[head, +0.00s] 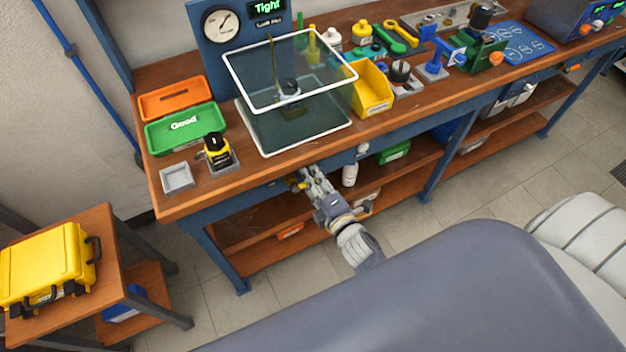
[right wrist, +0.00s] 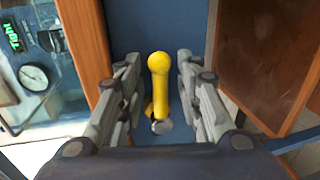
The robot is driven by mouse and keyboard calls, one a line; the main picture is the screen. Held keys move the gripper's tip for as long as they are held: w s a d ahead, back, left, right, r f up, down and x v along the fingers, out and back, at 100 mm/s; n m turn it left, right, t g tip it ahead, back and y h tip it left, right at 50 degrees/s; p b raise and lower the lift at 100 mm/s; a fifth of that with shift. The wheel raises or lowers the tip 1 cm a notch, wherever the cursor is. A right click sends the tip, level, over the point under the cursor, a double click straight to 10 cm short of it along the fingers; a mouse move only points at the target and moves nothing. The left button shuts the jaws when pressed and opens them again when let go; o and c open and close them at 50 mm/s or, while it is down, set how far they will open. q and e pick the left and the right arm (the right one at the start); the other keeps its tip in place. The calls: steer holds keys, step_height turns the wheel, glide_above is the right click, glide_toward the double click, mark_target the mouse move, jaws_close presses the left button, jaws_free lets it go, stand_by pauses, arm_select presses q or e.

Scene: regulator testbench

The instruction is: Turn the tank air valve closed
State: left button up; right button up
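The yellow lever handle of the valve (right wrist: 158,85) shows in the middle of the right wrist view, on the blue front of the bench, with a round metal part (right wrist: 161,127) at its lower end. My right gripper (head: 308,180) is at the bench's front edge, below the clear tank (head: 290,128). In the right wrist view its two fingers (right wrist: 156,66) are apart, one on each side of the lever, with gaps visible on both sides. In the head view the gripper mostly hides the valve. My left gripper is not in view.
The tank with its white rim stands on the wooden bench (head: 185,203). Behind it are a gauge (head: 221,25) and a display reading "Tight".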

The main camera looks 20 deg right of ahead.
steer(key=s+r, duration=0.2)
steer(key=s, duration=0.9)
steer(key=shift+s+d+r, duration=0.2)
steer(key=shift+s, duration=0.2)
steer(key=s+a+f+m+g, duration=0.2)
steer(key=s+f+m+g, duration=0.15)
steer(key=f, duration=0.95)
steer(key=s+a+f+m+g, duration=0.1)
steer(key=s+f+m+g, duration=0.3)
steer(key=f, duration=0.8)
steer(key=s+d+f+m+g, duration=0.2)
steer(key=s+f, duration=0.5)
steer(key=s, duration=0.4)
steer(key=s+d+f+m+g, duration=0.3)
steer(key=s+f+m+g, duration=0.2)
steer(key=s+f, duration=0.3)
steer(key=s+m, duration=0.1)
steer(key=s, duration=0.2)
steer(key=shift+f+m+h, duration=0.3)
steer(key=shift+m, duration=0.05)
